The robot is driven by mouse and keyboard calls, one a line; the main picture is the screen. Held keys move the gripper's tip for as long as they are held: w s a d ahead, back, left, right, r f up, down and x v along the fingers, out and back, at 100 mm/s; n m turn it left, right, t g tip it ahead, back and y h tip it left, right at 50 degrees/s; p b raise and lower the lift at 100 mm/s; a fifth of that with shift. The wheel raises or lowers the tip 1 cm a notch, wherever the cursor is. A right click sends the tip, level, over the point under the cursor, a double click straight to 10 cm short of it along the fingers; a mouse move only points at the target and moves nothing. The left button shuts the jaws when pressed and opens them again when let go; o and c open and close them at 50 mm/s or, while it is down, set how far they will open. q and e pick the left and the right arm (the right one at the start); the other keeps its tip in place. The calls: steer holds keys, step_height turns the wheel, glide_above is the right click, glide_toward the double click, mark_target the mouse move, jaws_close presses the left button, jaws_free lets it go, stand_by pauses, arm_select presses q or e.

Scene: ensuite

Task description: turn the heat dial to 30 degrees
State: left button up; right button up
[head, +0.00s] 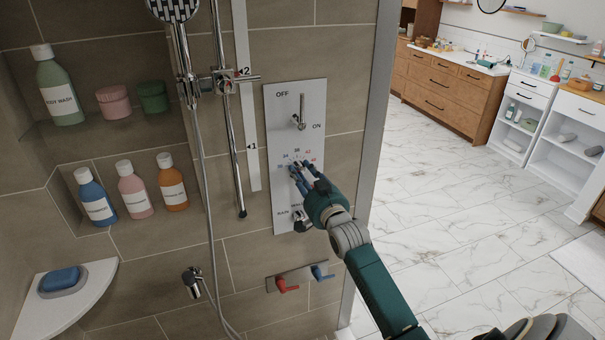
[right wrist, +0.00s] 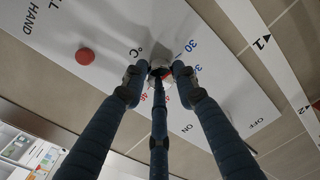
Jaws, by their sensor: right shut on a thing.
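The heat dial (right wrist: 157,70) is mostly hidden by my fingers, on a white control panel (head: 283,112) on the tiled shower wall. My right gripper (head: 299,172) is shut on the dial, its blue fingers closed around it from the front. In the right wrist view my fingers (right wrist: 160,78) meet at the small pale knob. Printed numbers ring the dial, with blue ones such as 30 (right wrist: 190,45) on one side and red ones on the other. I cannot tell which number the dial points to. My left gripper is not in view.
Above the dial is an OFF/ON lever (head: 300,112); below it is another knob (head: 300,222). A shower rail and hose (head: 204,150) hang to the left. Red (head: 287,285) and blue (head: 320,272) taps sit below the panel. Bottles stand in niches at left.

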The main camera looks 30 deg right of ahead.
steer(key=o, duration=1.1)
steer(key=shift+o, duration=0.2)
steer(key=s+a, duration=0.2)
steer(key=s, duration=0.9)
steer(key=shift+s+a, duration=0.2)
steer(key=shift+s, duration=0.2)
steer(key=shift+f, duration=0.1)
